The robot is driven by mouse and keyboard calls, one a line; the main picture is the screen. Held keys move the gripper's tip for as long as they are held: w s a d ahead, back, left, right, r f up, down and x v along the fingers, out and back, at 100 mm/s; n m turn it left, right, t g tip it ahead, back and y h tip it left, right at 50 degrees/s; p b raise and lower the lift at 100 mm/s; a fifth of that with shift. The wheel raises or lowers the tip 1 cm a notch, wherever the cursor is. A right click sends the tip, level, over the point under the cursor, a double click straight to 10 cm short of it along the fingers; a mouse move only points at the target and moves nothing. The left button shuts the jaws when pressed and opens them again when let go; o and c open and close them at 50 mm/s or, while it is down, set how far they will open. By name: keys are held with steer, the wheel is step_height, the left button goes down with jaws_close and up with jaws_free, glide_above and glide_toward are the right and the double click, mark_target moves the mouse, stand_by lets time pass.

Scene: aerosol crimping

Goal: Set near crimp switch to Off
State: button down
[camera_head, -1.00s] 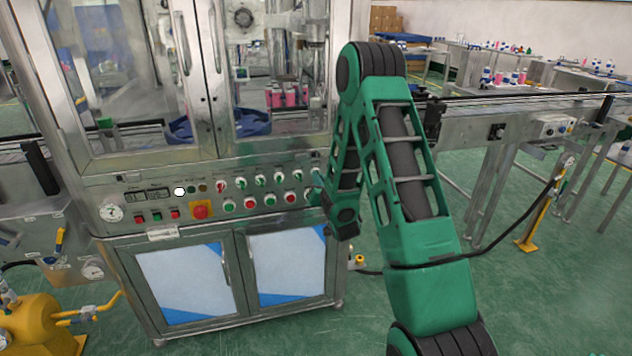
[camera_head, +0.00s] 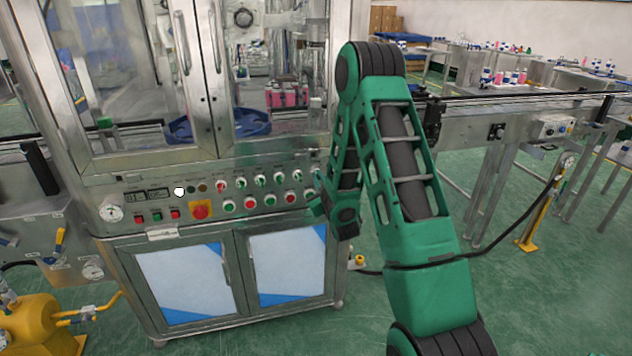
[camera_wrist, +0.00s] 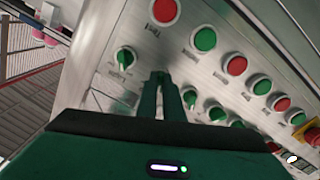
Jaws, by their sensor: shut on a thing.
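The control panel (camera_head: 212,197) on the front of the steel machine carries an upper row of small selector knobs. In the wrist view one green knob (camera_wrist: 124,57) is left of my fingers, and another green knob (camera_wrist: 190,97) is right of them. My gripper (camera_wrist: 160,76) is at the panel between these two, its fingers close together and shut on a switch knob. The fingers hide that knob, so its setting cannot be seen. The labels are too small to read.
Red and green push buttons, such as a red one (camera_wrist: 164,11), sit close by in a row. A red emergency button on a yellow plate (camera_head: 201,210) is farther left. Glass doors (camera_head: 110,80) are above the panel. A conveyor (camera_head: 530,110) stands at right.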

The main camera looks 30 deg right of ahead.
steer(key=shift+a+n, duration=0.25)
steer(key=shift+n, duration=0.45)
steer(key=c, duration=1.9)
jaws_free()
steer(key=shift+d, duration=0.1)
